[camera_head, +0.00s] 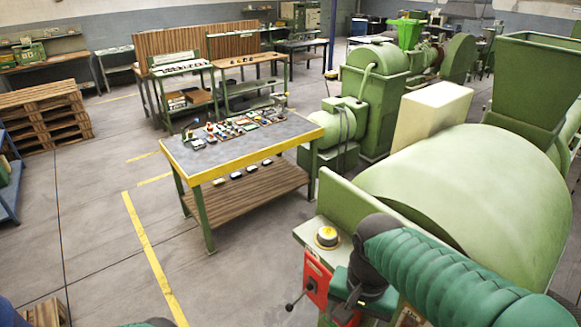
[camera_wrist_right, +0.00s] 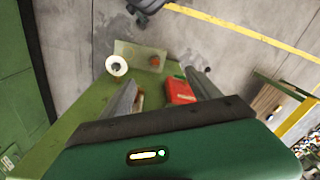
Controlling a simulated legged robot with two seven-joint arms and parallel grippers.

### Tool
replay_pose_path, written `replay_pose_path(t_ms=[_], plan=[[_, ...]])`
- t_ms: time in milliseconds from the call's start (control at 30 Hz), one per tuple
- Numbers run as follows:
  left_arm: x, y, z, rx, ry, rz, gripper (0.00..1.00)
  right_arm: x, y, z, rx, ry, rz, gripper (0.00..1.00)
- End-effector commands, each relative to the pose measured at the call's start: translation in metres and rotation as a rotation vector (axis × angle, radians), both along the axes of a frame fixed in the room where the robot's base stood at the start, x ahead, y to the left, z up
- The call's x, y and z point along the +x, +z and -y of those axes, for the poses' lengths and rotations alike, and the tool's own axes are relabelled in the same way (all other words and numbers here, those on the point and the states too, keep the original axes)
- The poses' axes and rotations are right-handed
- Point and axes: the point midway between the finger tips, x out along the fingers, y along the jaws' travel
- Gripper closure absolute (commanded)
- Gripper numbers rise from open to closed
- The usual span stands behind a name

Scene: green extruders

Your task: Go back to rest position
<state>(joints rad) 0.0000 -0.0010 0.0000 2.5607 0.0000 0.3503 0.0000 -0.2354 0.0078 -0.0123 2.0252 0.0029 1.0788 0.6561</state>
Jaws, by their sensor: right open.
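My right gripper (camera_wrist_right: 162,80) is open, with its two fingers apart and nothing between them in the right wrist view. In the head view its dark green body (camera_head: 362,284) is at the lower right, in front of the green extruder (camera_head: 470,190); its fingertips are not clear there. A round button (camera_head: 327,236) sits on the machine's ledge, left of and beyond the gripper. A red box (camera_head: 317,278) is beside the gripper and also shows near the right finger in the wrist view (camera_wrist_right: 180,90). My left gripper is not in view.
A yellow-edged table (camera_head: 240,166) with several small parts stands at the middle. Wooden pallets (camera_head: 42,118) are stacked at the left. Open grey floor with yellow lines (camera_head: 150,252) lies left of the machine. The green machine side is close to my right arm.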

Motion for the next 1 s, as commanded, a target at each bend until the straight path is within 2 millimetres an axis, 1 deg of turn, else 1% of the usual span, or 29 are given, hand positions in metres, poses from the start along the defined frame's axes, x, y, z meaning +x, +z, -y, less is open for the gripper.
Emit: replay_pose_path(t_ms=[33,67,167,267,300,367,400,467,500,600,633,1000], plan=[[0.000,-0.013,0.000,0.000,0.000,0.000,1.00,0.001,-0.020,0.004,0.000,0.014,0.004,0.29],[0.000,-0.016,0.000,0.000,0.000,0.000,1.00,0.002,-0.028,0.006,0.000,0.026,0.009,0.29],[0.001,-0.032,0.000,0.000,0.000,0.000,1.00,0.001,-0.059,0.014,-0.001,0.070,0.029,0.29],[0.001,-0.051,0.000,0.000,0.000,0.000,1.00,-0.002,-0.096,0.025,-0.004,0.124,0.057,0.29],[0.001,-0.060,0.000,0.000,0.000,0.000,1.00,-0.003,-0.114,0.029,-0.006,0.149,0.069,0.29],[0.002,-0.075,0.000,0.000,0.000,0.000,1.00,-0.008,-0.141,0.037,-0.011,0.191,0.089,0.29],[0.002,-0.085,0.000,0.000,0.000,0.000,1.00,-0.011,-0.160,0.043,-0.017,0.222,0.105,0.29],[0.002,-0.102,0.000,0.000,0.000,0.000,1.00,-0.017,-0.191,0.052,-0.026,0.270,0.127,0.29],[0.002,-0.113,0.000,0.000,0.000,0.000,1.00,-0.021,-0.211,0.057,-0.034,0.305,0.142,0.29],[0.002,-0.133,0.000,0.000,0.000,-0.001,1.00,-0.030,-0.251,0.070,-0.056,0.379,0.177,0.29],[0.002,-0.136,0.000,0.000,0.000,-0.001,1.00,-0.032,-0.257,0.072,-0.061,0.397,0.185,0.29],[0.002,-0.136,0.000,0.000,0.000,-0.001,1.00,-0.032,-0.257,0.072,-0.061,0.397,0.185,0.29]])
